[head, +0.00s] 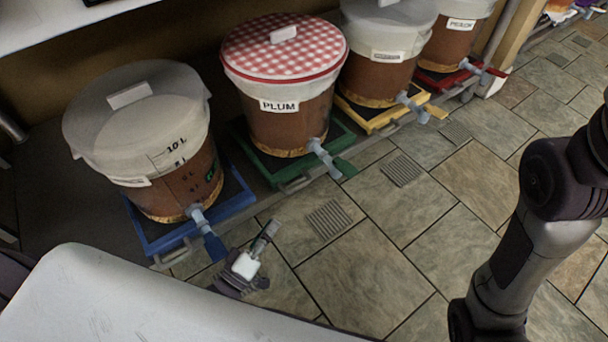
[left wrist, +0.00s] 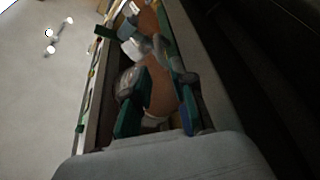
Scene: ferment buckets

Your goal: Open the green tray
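The green tray (head: 275,172) sits low in the row and holds the plum bucket (head: 290,120), which has a red checked lid. A grey metal handle (head: 295,185) is on its front edge. The bucket's green-handled tap (head: 325,157) sticks out over that front. My left gripper (head: 267,232) is low over the floor, just in front of and left of the green tray, apart from the handle. In the left wrist view its two fingers (left wrist: 156,108) stand apart with nothing clearly held between them. My right gripper is out of view.
A blue tray (head: 160,240) with a bucket stands to the left, its blue tap (head: 207,235) close to my left gripper. A yellow tray (head: 385,117) and a red tray (head: 445,80) stand to the right. The tiled floor (head: 350,270) in front is clear.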

